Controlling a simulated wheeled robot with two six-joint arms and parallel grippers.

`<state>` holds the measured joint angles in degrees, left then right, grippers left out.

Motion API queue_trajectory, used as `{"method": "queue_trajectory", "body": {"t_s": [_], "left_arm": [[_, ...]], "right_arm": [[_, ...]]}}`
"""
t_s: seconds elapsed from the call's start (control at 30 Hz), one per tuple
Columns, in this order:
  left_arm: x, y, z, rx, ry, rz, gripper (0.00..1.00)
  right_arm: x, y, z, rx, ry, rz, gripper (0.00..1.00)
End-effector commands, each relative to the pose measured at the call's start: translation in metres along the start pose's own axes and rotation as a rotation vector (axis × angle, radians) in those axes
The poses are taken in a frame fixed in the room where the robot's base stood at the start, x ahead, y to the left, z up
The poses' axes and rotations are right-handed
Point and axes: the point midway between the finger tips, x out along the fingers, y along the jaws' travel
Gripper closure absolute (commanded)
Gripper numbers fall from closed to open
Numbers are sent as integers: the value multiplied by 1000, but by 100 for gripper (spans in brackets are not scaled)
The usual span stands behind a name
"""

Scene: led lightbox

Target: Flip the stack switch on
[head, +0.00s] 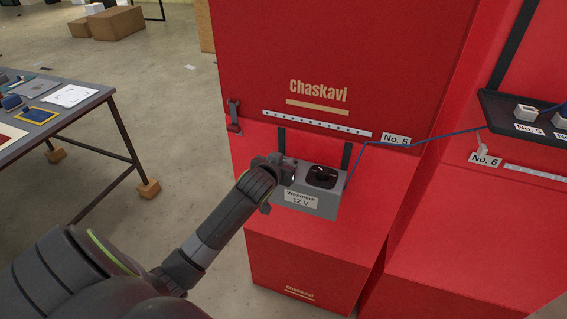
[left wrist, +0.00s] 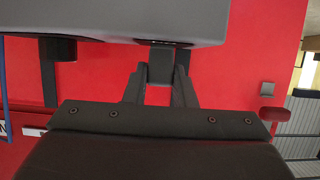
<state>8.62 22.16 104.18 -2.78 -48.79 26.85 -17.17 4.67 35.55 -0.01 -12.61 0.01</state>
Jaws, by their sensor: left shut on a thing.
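The grey supply box (head: 325,207), labelled 12 V, is mounted on the front of the red cabinet. My left gripper (head: 284,168) reaches the left end of its top. In the left wrist view, my left gripper's fingers (left wrist: 160,88) are shut on a small dark grey block (left wrist: 160,66) at the box's face, which looks like the switch lever. Its on or off position cannot be told. The head view hides this lever behind the gripper. A black round knob (head: 322,177) sits on the box's right part, apart from my fingers. My right gripper is not in view.
The red cabinet (head: 325,55) rises behind the box. A blue cable (head: 410,144) runs from the box's right side to a dark shelf (head: 510,117). A work table (head: 85,106) with small items stands at the left. Open floor lies between.

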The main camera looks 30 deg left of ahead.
Motion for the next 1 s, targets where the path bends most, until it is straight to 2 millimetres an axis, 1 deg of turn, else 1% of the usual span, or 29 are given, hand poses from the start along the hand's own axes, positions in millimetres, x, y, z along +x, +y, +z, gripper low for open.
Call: {"method": "queue_trajectory", "body": {"t_s": [0.03,0.27,0.3,0.43,0.77,0.87,1.0], "left_arm": [[0,0,-3,2,9,1,99],[0,1,-4,2,9,1,99],[0,1,-4,2,9,1,72],[0,0,-3,1,6,1,55],[-1,0,-1,0,2,1,55],[-6,0,0,0,3,1,55],[-21,0,0,0,3,1,55]], "right_arm": [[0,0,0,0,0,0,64],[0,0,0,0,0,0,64],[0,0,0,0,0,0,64],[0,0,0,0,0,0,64],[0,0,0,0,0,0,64],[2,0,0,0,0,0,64],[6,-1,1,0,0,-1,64]]}}
